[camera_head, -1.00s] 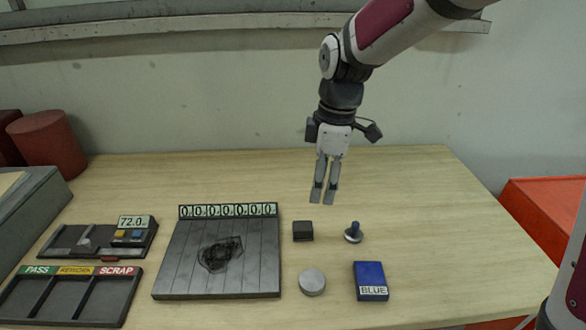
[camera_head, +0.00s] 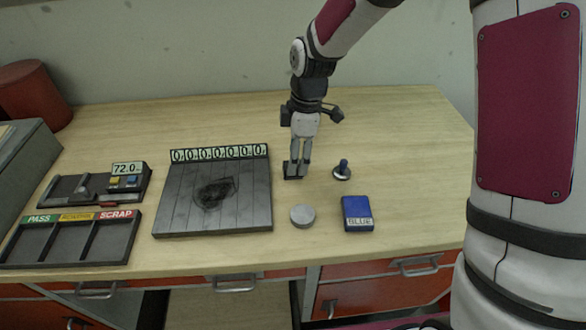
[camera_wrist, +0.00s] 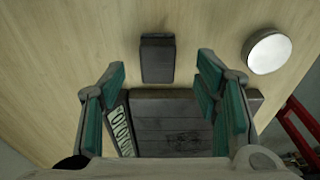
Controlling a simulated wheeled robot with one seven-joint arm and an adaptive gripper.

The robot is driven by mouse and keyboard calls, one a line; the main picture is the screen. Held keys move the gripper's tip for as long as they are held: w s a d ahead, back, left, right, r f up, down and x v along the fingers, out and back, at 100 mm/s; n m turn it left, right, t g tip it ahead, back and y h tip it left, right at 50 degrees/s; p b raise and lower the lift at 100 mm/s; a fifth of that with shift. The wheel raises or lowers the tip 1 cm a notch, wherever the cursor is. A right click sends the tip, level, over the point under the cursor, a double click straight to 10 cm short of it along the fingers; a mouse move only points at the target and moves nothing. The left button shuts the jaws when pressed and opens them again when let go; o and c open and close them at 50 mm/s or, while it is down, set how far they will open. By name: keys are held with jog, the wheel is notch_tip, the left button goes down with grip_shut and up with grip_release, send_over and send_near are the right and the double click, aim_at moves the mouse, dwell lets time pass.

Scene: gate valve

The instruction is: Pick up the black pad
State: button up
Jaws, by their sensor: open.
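The black pad (camera_wrist: 157,58) is a small dark block lying on the wooden table. In the wrist view it is beyond and between the two fingertips of my gripper (camera_wrist: 162,76), which is open with teal finger pads. In the head view my gripper (camera_head: 297,174) points down at the black pad (camera_head: 289,171), and its fingers hide part of the pad. I cannot tell from the views how much height is left between the fingertips and the pad.
A dark slatted board (camera_head: 213,207) with a number strip lies left of the pad. A sorting tray (camera_head: 70,243) is at far left.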

jog(key=shift+w+a+f+p, duration=0.1)
jog(key=shift+a+f+p, duration=0.1)
jog(key=shift+f, duration=0.8)
jog(key=shift+a+f+p, duration=0.1)
jog(key=shift+a+f, duration=0.1)
jog(key=shift+f, duration=0.75)
jog(key=shift+c, duration=0.6)
jog(key=c, duration=1.1)
jog(key=shift+r, duration=0.1)
jog(key=shift+r, duration=0.55)
notch_tip(320, 180, up, 2)
jog(key=shift+w+r+b, duration=0.1)
jog(key=shift+b, duration=0.35)
jog(key=s+d, duration=0.2)
jog(key=s, duration=0.3)
jog(key=s+d+r, duration=0.1)
jog(key=s+d, duration=0.1)
jog(key=s, duration=0.3)
jog(key=s+d, duration=0.2)
jog(key=s, duration=0.2)
jog(key=shift+s+d+r+p, duration=0.3)
jog(key=shift+s+d+p, duration=0.05)
jog(key=shift+s, duration=0.05)
